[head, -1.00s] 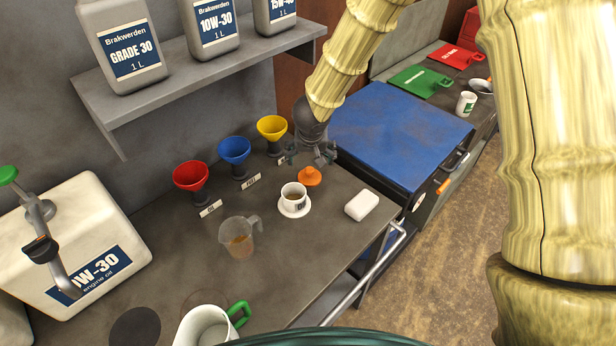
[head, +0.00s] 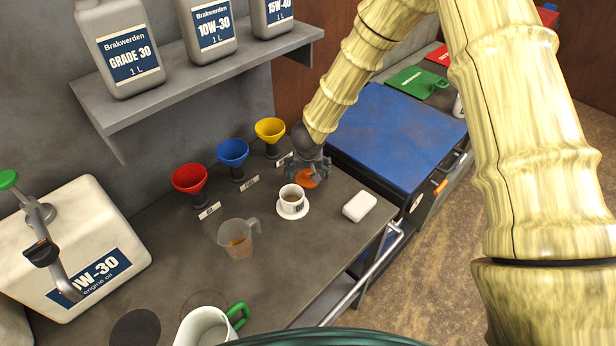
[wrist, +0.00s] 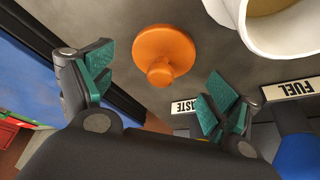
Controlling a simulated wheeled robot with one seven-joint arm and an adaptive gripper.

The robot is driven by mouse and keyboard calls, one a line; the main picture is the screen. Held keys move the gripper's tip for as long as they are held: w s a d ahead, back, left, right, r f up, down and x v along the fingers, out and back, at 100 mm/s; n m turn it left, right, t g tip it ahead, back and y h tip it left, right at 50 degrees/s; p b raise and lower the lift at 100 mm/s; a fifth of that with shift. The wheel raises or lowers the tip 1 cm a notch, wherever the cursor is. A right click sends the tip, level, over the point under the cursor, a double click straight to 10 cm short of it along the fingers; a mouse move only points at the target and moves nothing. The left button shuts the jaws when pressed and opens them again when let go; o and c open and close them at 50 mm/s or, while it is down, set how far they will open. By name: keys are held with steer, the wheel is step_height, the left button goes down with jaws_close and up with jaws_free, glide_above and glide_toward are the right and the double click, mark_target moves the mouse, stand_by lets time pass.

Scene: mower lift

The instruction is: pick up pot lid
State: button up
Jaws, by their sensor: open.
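The orange pot lid (head: 307,182), a round disc with a knob, lies on the grey bench near the blue-topped unit. In the head view my gripper (head: 308,174) hides part of it. In the wrist view the whole lid (wrist: 165,48) shows, its knob pointing toward my gripper (wrist: 157,88). The two teal-padded fingers are spread wide, one on each side of the knob's line. The fingers hold nothing, and no contact with the lid is visible.
A white cup (head: 291,197) on a saucer stands close to the lid. A white block (head: 359,206) lies to the right. Yellow (head: 270,130), blue (head: 233,151) and red (head: 189,178) funnels line the back. A measuring jug (head: 238,238) stands nearer on the bench.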

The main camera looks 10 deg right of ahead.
steer(key=shift+x, duration=0.8)
steer(key=c, duration=1.1)
